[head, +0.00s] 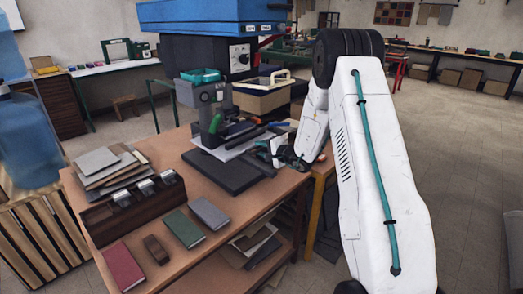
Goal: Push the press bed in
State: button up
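The press (228,102) is a small grey and dark machine with a teal tray on top and a green-ended handle. It stands at the back of the brown table. The press bed (222,172) is a flat black slab that sticks out from under the press toward the table's front. A white sheet (202,139) shows behind it, near the press's foot. My gripper (272,150) is dark and small, low beside the right end of the bed. Its fingers blend with dark parts there, so I cannot tell whether it touches the bed or how far apart they are.
A dark wooden rack (130,210) and stacked grey boards (105,165) lie at the table's left. Red (123,266), green (184,228) and grey (210,213) books and a brown block (156,249) lie in front. A blue-topped machine (215,18) stands behind.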

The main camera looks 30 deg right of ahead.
jog(key=shift+s, duration=0.1)
jog(key=v, duration=0.7)
jog(key=shift+s, duration=0.3)
jog(key=shift+d, duration=0.1)
